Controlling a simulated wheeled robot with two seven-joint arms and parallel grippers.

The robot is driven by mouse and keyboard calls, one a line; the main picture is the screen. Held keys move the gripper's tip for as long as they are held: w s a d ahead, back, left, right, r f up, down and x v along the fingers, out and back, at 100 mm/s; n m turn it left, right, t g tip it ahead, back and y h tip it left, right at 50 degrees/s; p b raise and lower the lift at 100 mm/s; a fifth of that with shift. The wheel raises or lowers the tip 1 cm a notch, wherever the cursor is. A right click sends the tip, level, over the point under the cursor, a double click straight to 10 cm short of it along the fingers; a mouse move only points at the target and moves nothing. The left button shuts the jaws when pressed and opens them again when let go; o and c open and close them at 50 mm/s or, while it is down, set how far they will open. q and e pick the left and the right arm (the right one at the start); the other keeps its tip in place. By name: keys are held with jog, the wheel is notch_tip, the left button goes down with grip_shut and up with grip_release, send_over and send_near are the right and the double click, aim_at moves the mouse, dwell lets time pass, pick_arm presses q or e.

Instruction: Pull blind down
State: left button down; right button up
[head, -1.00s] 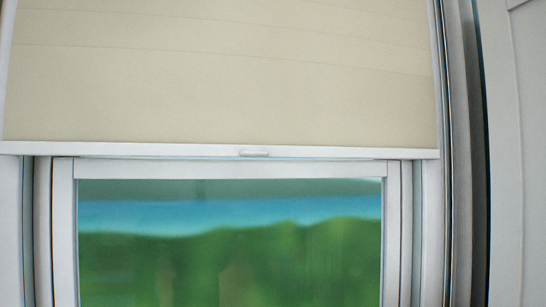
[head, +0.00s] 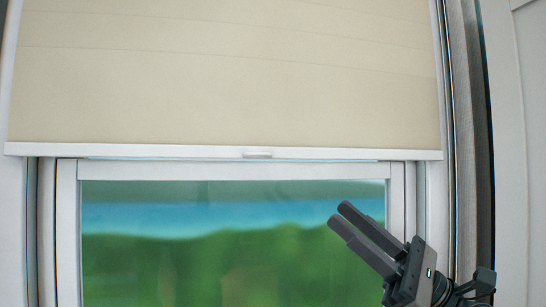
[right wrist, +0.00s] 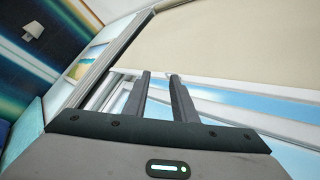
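The cream blind (head: 230,75) covers the upper part of the window in the head view, with its white bottom bar (head: 350,154) just above the window frame. A small pale pull tab (head: 257,154) sits at the middle of the bar. My right gripper (head: 341,214) is below and to the right of the tab, in front of the glass, pointing up and left. It is open and empty, with a gap between its fingers in the right wrist view (right wrist: 159,76). The blind (right wrist: 240,45) also shows there beyond the fingertips. My left gripper is out of view.
The window (head: 200,255) below the bar is uncovered and shows blurred green and blue. A pale panel (head: 515,150) stands at the right, beside the window's side frame. A wall lamp (right wrist: 35,27) shows at the upper left of the right wrist view.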

aim_at(261, 155)
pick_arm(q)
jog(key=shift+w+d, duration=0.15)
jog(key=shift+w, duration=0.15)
pick_arm(e)
notch_tip(261, 155, up, 10)
jog(key=s+d+n+t+h, duration=0.1)
jog(key=d+n+t+h, duration=0.1)
jog(key=n+h, duration=0.6)
jog(key=shift+d+f+n+t+h, duration=0.15)
jog(key=shift+f+n+t+h, duration=0.2)
jog(key=shift+n+t, duration=0.3)
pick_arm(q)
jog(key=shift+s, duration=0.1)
pick_arm(e)
jog(key=shift+r, duration=0.15)
